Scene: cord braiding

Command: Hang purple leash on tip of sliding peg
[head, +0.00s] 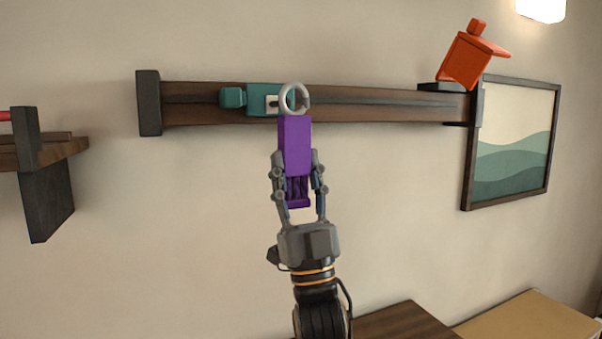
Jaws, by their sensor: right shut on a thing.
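The purple leash (295,143) is upright, with a grey metal ring (293,98) at its top. My right gripper (299,185) is shut on the purple leash from below. The teal sliding peg (260,98) sits on a dark wooden rail (390,107) on the wall, left of the rail's middle. The ring overlaps the right part of the sliding peg in the head view. I cannot tell whether the ring is around the peg's tip or only in front of it. My left gripper is not in view.
An orange object (466,58) sits tilted above the rail's right end, near a dark bracket (445,88). A framed picture (512,143) hangs at the right. A wooden shelf (62,150) juts in at the left. A dark wooden surface (405,322) lies below.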

